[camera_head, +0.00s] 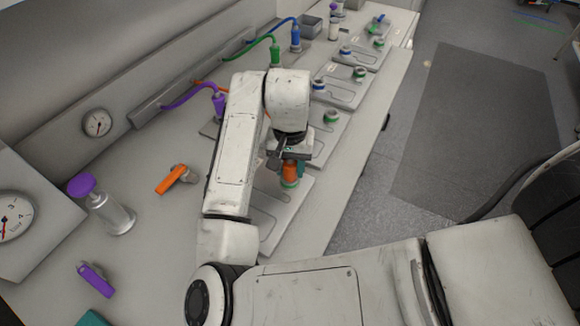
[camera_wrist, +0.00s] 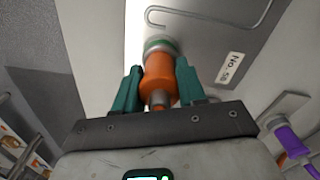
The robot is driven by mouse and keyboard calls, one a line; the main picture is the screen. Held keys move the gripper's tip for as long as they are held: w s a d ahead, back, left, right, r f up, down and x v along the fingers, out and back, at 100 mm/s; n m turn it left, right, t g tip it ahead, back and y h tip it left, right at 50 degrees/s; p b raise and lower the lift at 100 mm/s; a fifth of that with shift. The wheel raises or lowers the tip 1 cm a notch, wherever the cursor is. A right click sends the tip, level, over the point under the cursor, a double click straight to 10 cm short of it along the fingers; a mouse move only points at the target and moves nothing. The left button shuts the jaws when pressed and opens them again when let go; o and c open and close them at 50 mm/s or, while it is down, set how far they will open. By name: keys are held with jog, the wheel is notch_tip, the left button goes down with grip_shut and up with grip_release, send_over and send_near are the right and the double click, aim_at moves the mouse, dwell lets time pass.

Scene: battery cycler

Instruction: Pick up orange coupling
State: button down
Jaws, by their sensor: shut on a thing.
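The orange coupling (camera_wrist: 158,76) sits between the two green fingers of my gripper (camera_wrist: 160,88) in the wrist view. The fingers are shut on it from both sides. Its far end meets a green ring (camera_wrist: 159,45) at a plate (camera_wrist: 210,25) labelled with a number. In the head view the orange coupling (camera_head: 290,170) shows under my gripper (camera_head: 289,165), upright, with the green ring (camera_head: 289,183) just below it over a grey plate (camera_head: 290,205). I cannot tell whether the ring is touching the plate. My arm hides part of the bench there.
Several plates with ringed ports run along the bench (camera_head: 345,180). Purple, green (camera_head: 275,50) and blue (camera_head: 295,38) couplings with hoses stand behind. An orange-handled valve (camera_head: 172,179) and a purple-capped cylinder (camera_head: 103,205) stand left. Open floor (camera_head: 470,130) lies right of the bench edge.

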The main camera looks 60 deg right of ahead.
jog(key=shift+r, duration=0.1)
jog(key=shift+r, duration=0.5)
notch_tip(320, 180, up, 2)
jog(key=shift+r, duration=0.2)
jog(key=s+d+r+p, duration=0.1)
jog(key=s+d+r, duration=0.3)
jog(key=s+r, duration=0.5)
jog(key=s, duration=0.4)
jog(key=shift+s+r, duration=0.2)
jog(key=shift+r, duration=0.05)
jog(key=c, duration=1.3)
grip_release()
grip_shut()
